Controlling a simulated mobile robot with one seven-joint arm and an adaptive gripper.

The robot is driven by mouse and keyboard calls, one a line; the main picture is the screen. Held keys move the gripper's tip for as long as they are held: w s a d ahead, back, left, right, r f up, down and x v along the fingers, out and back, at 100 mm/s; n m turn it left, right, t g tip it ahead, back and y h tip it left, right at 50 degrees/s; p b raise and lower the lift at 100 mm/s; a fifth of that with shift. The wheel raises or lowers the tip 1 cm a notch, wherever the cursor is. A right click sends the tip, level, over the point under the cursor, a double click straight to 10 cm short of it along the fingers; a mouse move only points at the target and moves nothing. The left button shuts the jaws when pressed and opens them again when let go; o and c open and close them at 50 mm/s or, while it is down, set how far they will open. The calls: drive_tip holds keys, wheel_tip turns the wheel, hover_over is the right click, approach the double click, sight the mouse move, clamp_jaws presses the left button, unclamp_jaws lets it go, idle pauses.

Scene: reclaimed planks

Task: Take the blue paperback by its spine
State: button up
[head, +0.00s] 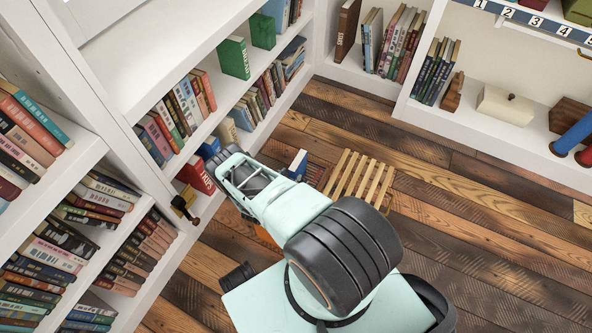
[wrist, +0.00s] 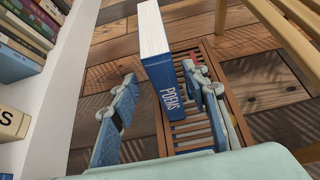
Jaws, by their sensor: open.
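The blue paperback (wrist: 164,85), with POEMS on its spine, stands upright on a brown slatted rack (wrist: 199,131) near the middle of the wrist view. Its spine faces my camera and its white pages show on top. In the head view the blue paperback (head: 298,163) shows just beyond my arm, partly hidden by it. My gripper (wrist: 160,76) is open and empty. Its fingers appear on either side of the book, the right one close to the book's edge and the left one with a gap. I cannot tell how deep they reach. The head view does not show the fingertips clearly.
A pale slatted wooden stool (head: 359,179) stands right of the book; it also shows in the wrist view (wrist: 287,40). A white bookshelf (head: 125,85) full of books runs along the left. Plank floor (head: 470,185) is clear to the right.

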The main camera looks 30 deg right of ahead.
drive_tip(key=b+x, duration=0.3)
drive_tip(key=x, duration=0.4)
drive_tip(key=shift+d, duration=0.35)
drive_tip(key=shift+s, duration=0.1)
clamp_jaws()
drive_tip(key=shift+r, duration=0.1)
